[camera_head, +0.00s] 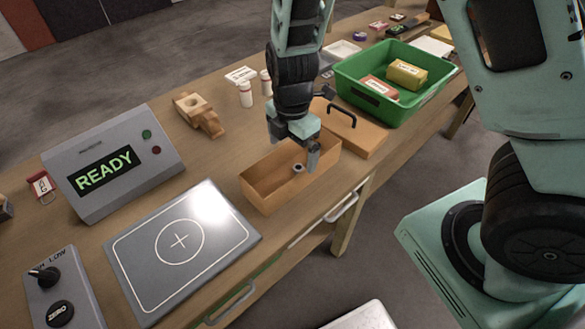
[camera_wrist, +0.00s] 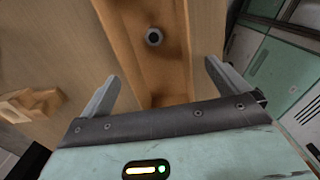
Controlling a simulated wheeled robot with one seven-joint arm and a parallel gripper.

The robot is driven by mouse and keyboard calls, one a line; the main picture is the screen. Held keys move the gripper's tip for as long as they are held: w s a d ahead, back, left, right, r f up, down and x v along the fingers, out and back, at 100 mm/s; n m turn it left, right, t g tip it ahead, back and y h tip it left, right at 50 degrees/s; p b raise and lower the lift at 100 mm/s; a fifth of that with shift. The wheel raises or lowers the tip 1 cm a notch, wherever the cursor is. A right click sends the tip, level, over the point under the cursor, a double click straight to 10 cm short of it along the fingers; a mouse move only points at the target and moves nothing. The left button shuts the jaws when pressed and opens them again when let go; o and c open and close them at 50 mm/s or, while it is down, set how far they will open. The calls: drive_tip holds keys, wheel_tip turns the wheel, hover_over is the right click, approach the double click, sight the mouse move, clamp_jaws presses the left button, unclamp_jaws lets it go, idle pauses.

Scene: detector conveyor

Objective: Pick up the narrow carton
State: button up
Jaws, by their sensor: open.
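My gripper (camera_head: 295,150) is open, pointing down over the open tan wooden box (camera_head: 262,198). In the wrist view my gripper (camera_wrist: 162,72) has its fingers apart with nothing held between them. A small grey ring-like part (camera_head: 298,168) lies inside the box; it also shows in the wrist view (camera_wrist: 154,37) ahead of the fingers. Two labelled packages lie in the green crate (camera_head: 352,93): a reddish-brown one (camera_head: 381,88) and a yellow one (camera_head: 407,73). I cannot tell whether either is the narrow carton. The crate is behind and right of my gripper, well apart from it.
A wooden lid (camera_head: 361,136) with a black handle lies beside the box. A grey plate with a cross (camera_head: 150,265) and a READY display (camera_head: 115,160) stand at left. White bottles (camera_head: 245,94) and a wooden block (camera_head: 200,114) are behind the box.

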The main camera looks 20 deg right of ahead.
sight(292, 175)
drive_tip(key=shift+w+d+f+p, duration=0.1)
drive_tip(key=shift+w+f+p, duration=0.1)
drive_tip(key=shift+f, duration=1.35)
drive_tip(key=shift+w+d+f+p, duration=0.1)
drive_tip(key=shift+f+p, duration=0.1)
drive_tip(key=shift+f, duration=1.35)
drive_tip(key=c, duration=0.9)
